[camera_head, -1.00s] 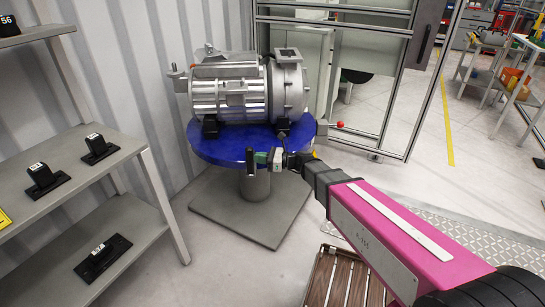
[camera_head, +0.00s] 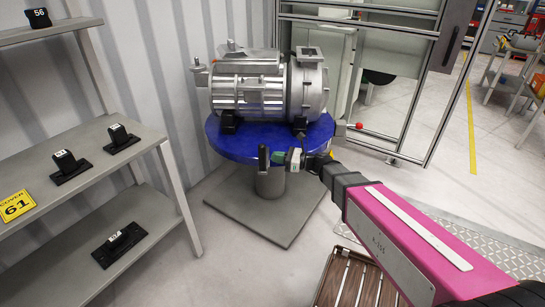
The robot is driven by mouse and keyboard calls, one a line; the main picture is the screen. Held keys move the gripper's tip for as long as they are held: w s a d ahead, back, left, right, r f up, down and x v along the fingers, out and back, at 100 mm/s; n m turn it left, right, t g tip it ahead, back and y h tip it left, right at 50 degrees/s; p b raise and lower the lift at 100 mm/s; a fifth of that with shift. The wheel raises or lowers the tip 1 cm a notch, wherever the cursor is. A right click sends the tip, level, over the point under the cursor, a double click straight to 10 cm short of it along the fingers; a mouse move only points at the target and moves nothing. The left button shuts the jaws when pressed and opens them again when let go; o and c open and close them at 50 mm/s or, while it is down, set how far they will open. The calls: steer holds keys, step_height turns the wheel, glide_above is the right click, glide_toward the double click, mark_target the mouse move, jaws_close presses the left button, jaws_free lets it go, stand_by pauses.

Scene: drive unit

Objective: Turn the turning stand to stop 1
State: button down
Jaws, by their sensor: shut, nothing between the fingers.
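The turning stand has a round blue top (camera_head: 232,146) on a grey pedestal and a flat grey base plate. A silver drive unit (camera_head: 250,87) lies on top on black supports. A red knob (camera_head: 359,126) shows just right of the blue top. My gripper (camera_head: 271,158) shows small in front of the near edge of the blue top, at the end of my pink arm. It is shut with nothing in it. An upright dark piece (camera_head: 263,158) is at its left end. Whether the gripper touches the stand cannot be told. No stop numbers are readable.
A grey shelf rack (camera_head: 90,165) with black parts and a yellow "COVER 61" sign (camera_head: 17,206) stands at the left. A metal-framed enclosure (camera_head: 400,90) stands behind right. A brown slatted crate (camera_head: 350,280) is on the floor below my arm. Floor left of the crate is clear.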

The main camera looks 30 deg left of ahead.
steer(key=v, duration=1.1)
steer(key=shift+s+d, duration=0.25)
steer(key=shift+d, duration=0.2)
